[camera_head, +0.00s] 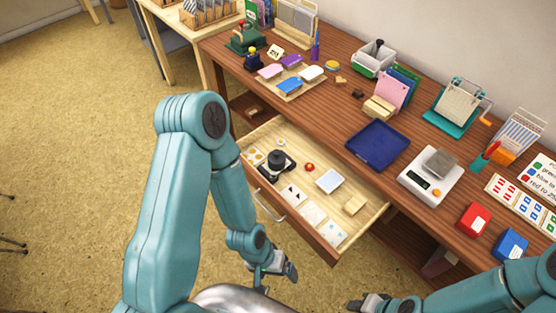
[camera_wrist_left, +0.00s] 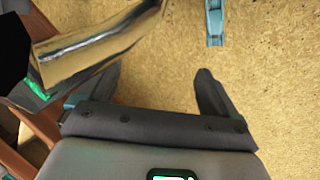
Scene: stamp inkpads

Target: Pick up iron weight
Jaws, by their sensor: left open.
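A dark round object with a knob on top (camera_head: 277,160), which looks like the iron weight, stands in the open wooden drawer (camera_head: 330,258). A grey block (camera_head: 440,163) lies on the white scale (camera_head: 412,178) on the desk; I cannot tell its material. My left gripper (camera_head: 277,275) is outside the drawer, in front of and below its front panel. In the left wrist view the left gripper (camera_wrist_left: 157,90) is open and empty, with floor between its fingers. My right gripper (camera_head: 360,303) is at the bottom edge, partly cut off, apart from the drawer.
The drawer also holds a small red item (camera_head: 309,167), a pale square pad (camera_head: 329,181), a wooden block (camera_head: 354,205) and several flat cards. Its metal handle (camera_head: 268,208) is on the front panel. A blue tray (camera_head: 377,146) sits on the desk above. The floor at left is open.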

